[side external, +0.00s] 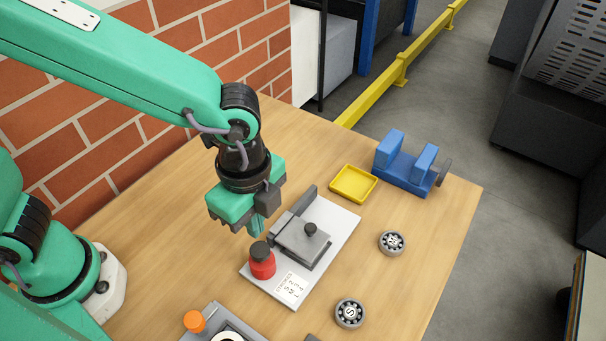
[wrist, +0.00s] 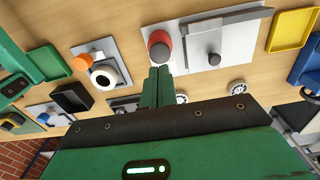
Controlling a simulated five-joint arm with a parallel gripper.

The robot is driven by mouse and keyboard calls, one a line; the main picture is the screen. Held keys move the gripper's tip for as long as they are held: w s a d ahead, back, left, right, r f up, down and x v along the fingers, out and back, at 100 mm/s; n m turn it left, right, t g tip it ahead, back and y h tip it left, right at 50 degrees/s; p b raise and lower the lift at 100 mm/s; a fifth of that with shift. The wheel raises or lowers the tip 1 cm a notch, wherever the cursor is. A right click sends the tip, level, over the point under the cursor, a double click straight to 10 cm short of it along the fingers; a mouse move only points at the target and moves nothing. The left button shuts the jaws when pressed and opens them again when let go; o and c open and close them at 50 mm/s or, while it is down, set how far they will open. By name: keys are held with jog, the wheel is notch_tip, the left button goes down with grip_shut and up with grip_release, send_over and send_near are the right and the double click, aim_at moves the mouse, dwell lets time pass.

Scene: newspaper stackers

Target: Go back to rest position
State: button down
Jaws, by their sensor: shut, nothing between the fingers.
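My gripper (side external: 255,222) is green and points down over the wooden table, just behind and left of a white plate. Its fingers are together with nothing between them, and they show closed in the wrist view (wrist: 158,75). The white plate (side external: 335,222) carries a red cylinder (side external: 262,262) and a grey block with a dark knob (side external: 310,229). The fingertips look close to the red cylinder in the side view, but I cannot tell their height above the table.
A yellow tray (side external: 353,183) and a blue vise (side external: 408,165) stand at the back right. Two round bearings (side external: 391,242) (side external: 350,313) lie on the right. An orange knob (side external: 195,321) is at the front. A brick wall (side external: 60,130) stands behind; bare table (side external: 150,225) lies left.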

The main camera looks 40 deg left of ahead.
jog(key=shift+a+r, duration=0.1)
jog(key=s+a+r+n+t, duration=0.1)
jog(key=a+r+n+t, duration=0.1)
jog(key=a+r+n, duration=0.3)
jog(key=a+r+n+t, duration=0.3)
jog(key=a+r+n, duration=0.3)
jog(key=a+n, duration=0.7)
jog(key=a, duration=0.6)
jog(key=shift+s+a+t, duration=0.3)
jog(key=shift+s+a, duration=0.1)
jog(key=w+d+f+m+g, duration=0.1)
jog(key=d+f+m, duration=0.3)
jog(key=d+m, duration=0.5)
jog(key=d+f+m+g, duration=0.4)
jog(key=d+m, duration=0.5)
jog(key=d, duration=0.7)
jog(key=shift+w+g, duration=0.3)
jog(key=shift+w, duration=0.1)
